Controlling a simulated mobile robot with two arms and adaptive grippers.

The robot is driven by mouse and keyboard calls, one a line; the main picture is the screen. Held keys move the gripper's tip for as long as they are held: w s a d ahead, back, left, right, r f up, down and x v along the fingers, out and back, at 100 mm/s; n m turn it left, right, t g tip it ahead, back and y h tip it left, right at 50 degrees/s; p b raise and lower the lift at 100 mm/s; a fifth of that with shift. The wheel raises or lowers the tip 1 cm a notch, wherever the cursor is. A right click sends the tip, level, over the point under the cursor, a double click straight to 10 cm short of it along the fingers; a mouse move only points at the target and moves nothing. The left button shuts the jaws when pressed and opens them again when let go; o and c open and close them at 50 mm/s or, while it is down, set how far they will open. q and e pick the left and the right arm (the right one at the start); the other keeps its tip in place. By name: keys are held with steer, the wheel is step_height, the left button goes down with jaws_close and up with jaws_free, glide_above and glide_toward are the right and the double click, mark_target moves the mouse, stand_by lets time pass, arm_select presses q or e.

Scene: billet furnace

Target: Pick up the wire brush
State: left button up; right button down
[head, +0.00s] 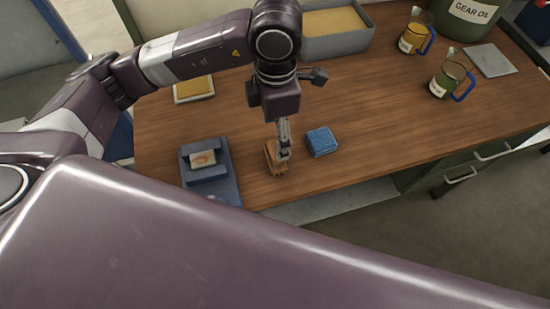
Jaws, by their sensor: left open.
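A small wooden-brown block-like object, which looks like the wire brush (270,158), lies on the wooden bench near its front edge. My left gripper (283,156) points down right at it and hides part of it. The gripper is open, with its fingers low at the brush; I cannot tell whether they touch it. Its bristles cannot be made out. My right gripper is out of the picture.
A blue sponge (321,141) lies just right of the brush. A blue-grey holder (209,168) with a card stands to its left. The right-hand bench middle is clear.

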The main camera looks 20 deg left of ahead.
mark_target(275, 149)
arm_select(q)
steer(key=f+p, duration=0.1)
steer(key=f, duration=0.2)
steer(key=f+p, duration=0.2)
steer(key=f, duration=0.1)
steer(key=shift+s+a+f, duration=0.1)
steer(key=shift+s, duration=0.1)
steer(key=shift+f, duration=0.35)
steer(key=shift+w, duration=0.1)
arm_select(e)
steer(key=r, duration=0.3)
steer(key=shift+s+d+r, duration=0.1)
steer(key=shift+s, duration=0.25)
arm_select(q)
steer(key=shift+c, duration=0.4)
steer(key=c, duration=1.2)
steer(key=shift+r, duration=0.1)
